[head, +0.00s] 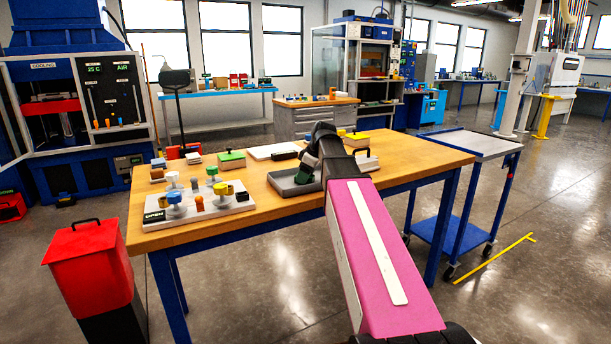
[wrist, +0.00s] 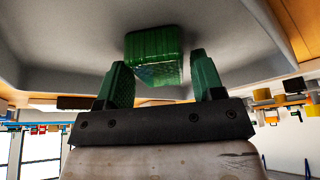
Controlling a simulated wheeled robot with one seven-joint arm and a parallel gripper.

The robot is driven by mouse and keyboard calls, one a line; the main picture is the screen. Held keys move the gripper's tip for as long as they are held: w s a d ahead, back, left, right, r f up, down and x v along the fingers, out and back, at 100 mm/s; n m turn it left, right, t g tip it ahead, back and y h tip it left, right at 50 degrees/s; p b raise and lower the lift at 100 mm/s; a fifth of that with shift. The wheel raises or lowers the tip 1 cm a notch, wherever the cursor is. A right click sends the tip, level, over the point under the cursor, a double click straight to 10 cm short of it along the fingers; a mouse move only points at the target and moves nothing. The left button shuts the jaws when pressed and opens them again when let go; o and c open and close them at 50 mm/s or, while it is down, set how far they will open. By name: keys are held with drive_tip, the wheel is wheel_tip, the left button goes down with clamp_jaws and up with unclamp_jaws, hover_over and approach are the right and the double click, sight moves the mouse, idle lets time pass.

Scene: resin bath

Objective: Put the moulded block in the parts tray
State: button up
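The moulded block, a green block (wrist: 153,52), shows in the wrist view just beyond my fingertips, against a grey surface that looks like the parts tray (wrist: 60,45). My gripper (wrist: 160,75) has its two green fingers apart, with the block lying ahead of the gap and clear space beside the fingers. In the head view my gripper (head: 309,166) reaches down over the grey tray (head: 284,184) on the wooden bench. There the arm hides part of the tray, and block and green fingers are hard to tell apart.
On the bench (head: 400,158) stand a white fixture plate (head: 240,206) with several knobs, a green box (head: 231,158) and a yellow box (head: 357,139). A red bin (head: 90,255) stands at the front left. A cart (head: 470,143) stands at the right.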

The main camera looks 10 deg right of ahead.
drive_tip(key=shift+o, duration=0.3)
drive_tip(key=v, duration=1.2)
drive_tip(key=shift+r, duration=0.2)
